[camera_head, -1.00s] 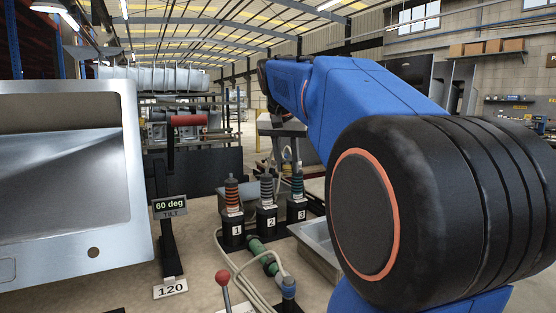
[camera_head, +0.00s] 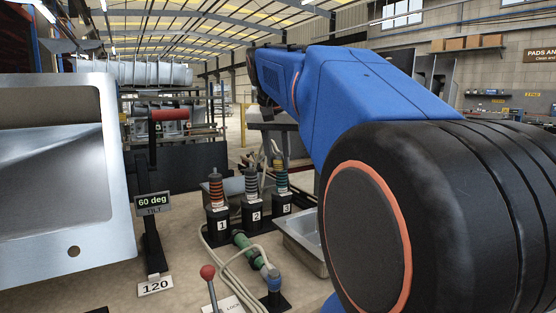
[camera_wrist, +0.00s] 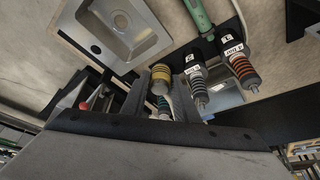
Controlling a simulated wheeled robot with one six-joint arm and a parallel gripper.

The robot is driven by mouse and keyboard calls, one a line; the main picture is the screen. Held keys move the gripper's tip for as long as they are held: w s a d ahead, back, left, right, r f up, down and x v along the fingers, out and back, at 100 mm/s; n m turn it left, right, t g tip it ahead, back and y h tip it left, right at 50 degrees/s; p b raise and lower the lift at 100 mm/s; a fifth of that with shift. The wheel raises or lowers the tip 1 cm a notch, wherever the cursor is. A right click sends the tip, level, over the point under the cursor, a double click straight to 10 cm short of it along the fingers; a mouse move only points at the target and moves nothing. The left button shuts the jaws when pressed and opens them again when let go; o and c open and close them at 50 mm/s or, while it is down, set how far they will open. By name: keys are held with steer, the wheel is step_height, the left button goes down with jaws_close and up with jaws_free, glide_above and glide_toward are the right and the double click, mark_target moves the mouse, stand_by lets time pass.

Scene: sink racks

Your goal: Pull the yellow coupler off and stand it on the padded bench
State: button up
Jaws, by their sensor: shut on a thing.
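The yellow coupler (camera_wrist: 160,76) is a ribbed yellow and dark cylinder in the wrist view. It sits between the two grey fingers of my gripper (camera_wrist: 159,93), which is shut on it. In the head view my arm covers the right side, and I cannot make out the yellow coupler there. I cannot pick out the padded bench with certainty.
Black stands numbered 1 (camera_head: 220,227), 2 (camera_head: 254,214) and 3 (camera_head: 284,204) carry orange, grey and teal striped couplers. A green tool (camera_head: 244,243) with a hose lies in front. A tilted sink (camera_head: 118,170) is at left; a red-knobbed lever (camera_head: 208,273) stands in front.

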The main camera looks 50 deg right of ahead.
mark_target(277, 155)
steer(key=shift+r, duration=2.05)
steer(key=shift+f, duration=0.1)
